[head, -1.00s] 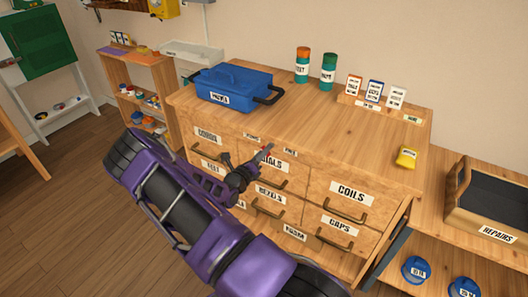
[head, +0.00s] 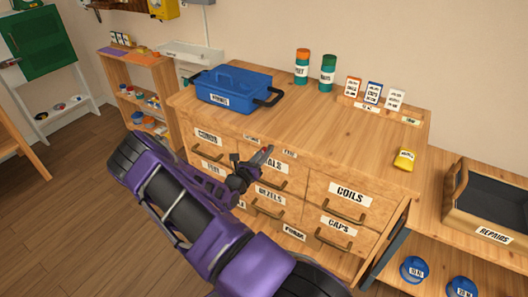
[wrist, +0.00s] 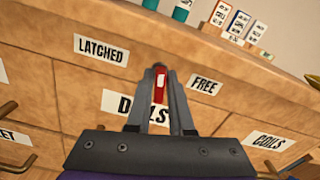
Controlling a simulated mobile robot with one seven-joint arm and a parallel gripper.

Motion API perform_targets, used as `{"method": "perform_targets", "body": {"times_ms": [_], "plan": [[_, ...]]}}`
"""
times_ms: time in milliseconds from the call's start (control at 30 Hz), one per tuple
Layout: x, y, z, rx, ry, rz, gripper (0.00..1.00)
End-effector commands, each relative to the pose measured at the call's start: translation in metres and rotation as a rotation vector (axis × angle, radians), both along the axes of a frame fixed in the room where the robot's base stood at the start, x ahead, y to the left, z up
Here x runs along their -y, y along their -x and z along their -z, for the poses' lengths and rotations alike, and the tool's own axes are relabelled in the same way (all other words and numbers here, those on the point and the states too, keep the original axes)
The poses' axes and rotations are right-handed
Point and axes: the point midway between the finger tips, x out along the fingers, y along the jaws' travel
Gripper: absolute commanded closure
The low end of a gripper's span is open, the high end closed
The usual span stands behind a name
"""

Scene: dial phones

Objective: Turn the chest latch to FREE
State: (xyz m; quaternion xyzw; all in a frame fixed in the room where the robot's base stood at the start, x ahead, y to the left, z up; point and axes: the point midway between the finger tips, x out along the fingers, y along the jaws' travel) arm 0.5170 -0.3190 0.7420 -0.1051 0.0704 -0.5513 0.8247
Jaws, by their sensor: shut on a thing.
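The chest latch is a small red lever with a white mark (wrist: 160,82), on the chest's front edge strip. In the wrist view it stands between the LATCHED label (wrist: 101,50) on the left and the FREE label (wrist: 204,85) on the right, somewhat nearer FREE. My gripper (wrist: 160,100) is shut on the lever, one finger on each side. The lever's lower part and pivot are hidden by the fingers. In the head view my gripper (head: 261,158) reaches the chest front, and a bit of red (head: 268,149) shows at its tip.
The wooden chest (head: 350,140) has labelled drawers with protruding handles close around my gripper. On top are a blue toolbox (head: 235,85), two canisters, small cards and a yellow item (head: 404,160). An open REPAIRS box (head: 490,215) stands at the right.

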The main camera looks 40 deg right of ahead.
Motion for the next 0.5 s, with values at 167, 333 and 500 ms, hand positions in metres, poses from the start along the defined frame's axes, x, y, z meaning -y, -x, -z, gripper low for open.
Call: {"method": "perform_targets", "body": {"times_ms": [167,333,500], "plan": [[0.0,0.0013,-0.0003,0.153,-0.064,0.0,1.0],[0.0001,0.0015,-0.0005,0.302,-0.125,0.0,1.0],[0.0001,0.0019,-0.0003,0.451,-0.188,0.0,1.0]]}}
